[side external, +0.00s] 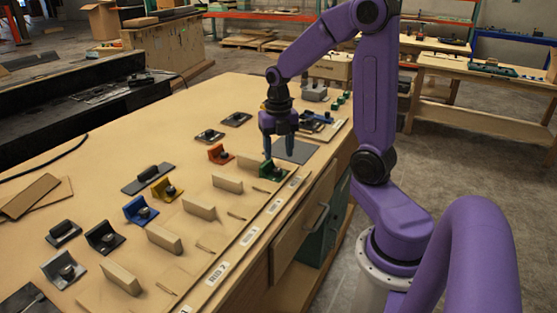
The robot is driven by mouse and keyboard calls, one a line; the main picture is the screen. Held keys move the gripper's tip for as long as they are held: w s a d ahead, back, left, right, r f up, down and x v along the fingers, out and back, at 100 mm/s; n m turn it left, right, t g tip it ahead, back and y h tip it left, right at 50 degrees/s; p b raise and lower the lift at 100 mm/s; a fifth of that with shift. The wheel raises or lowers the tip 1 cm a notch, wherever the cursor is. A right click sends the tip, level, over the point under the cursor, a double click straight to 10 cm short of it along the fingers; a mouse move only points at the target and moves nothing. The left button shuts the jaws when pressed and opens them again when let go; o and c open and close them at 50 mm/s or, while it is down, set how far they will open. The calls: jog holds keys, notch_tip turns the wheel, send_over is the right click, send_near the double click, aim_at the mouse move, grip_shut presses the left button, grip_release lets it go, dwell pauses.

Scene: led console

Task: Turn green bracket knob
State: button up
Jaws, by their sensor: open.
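The green bracket (268,173) with its dark knob (269,164) stands near the front edge of the bench, at the right end of a row of coloured brackets. My gripper (281,157) points down with its blue-grey fingers just above and slightly right of the green bracket. It looks open and empty. A gap between the fingertips and the knob cannot be judged for sure from this angle.
Red (219,154), yellow (164,190) and blue (140,210) brackets stand to the left, with black ones beyond. A grey plate (294,150) lies right of the gripper. A labelled strip (247,239) runs along the front edge.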

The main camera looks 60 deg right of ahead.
jog(key=shift+r, duration=1.3)
jog(key=shift+a, duration=0.45)
jog(key=s+a+m, duration=1.4)
jog(key=s+a, duration=0.5)
jog(key=shift+f+m, duration=0.3)
jog(key=shift+f, duration=0.1)
